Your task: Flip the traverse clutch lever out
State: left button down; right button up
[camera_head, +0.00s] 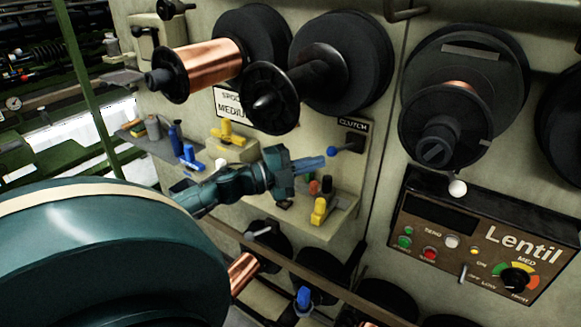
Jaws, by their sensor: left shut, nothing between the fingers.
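The clutch lever (342,147) is on the beige machine panel under a small black CLUTCH label (353,124). It has a dark mount and a short arm ending in a blue knob that points left. My left gripper (318,163) comes in from the left with its bluish fingers shut and empty. Its fingertips appear just below and left of the blue knob; I cannot tell whether they touch it. My right gripper is not in view.
A copper-wound spool (206,68) and large black discs (341,63) jut out above. A small shelf (343,212) with red, black and yellow items lies below the gripper. A Lentil control box (470,240) is at right. A green post (84,90) stands left.

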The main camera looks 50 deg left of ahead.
pick_arm(q)
jog(key=s+a, duration=0.1)
jog(key=s, duration=0.1)
jog(key=s+a, duration=0.1)
jog(key=a, duration=0.1)
jog(key=shift+s, duration=0.4)
jog(key=s+d+f+n+g+y, duration=0.1)
jog(key=s+d+f+n+y, duration=0.25)
jog(key=d+f+n, duration=0.5)
jog(key=s+d+f+n+g+y, duration=0.2)
jog(key=s+d+f+n, duration=0.25)
jog(key=f, duration=0.65)
jog(key=s+d+f+n+g, duration=0.2)
jog(key=s+d, duration=0.1)
jog(key=d, duration=0.6)
jog(key=s+d+f+n+g+h+p, duration=0.1)
jog(key=s+d+f+n, duration=0.1)
jog(key=d, duration=0.7)
jog(key=shift+s+f+g, duration=0.4)
jog(key=shift+s+f, duration=0.15)
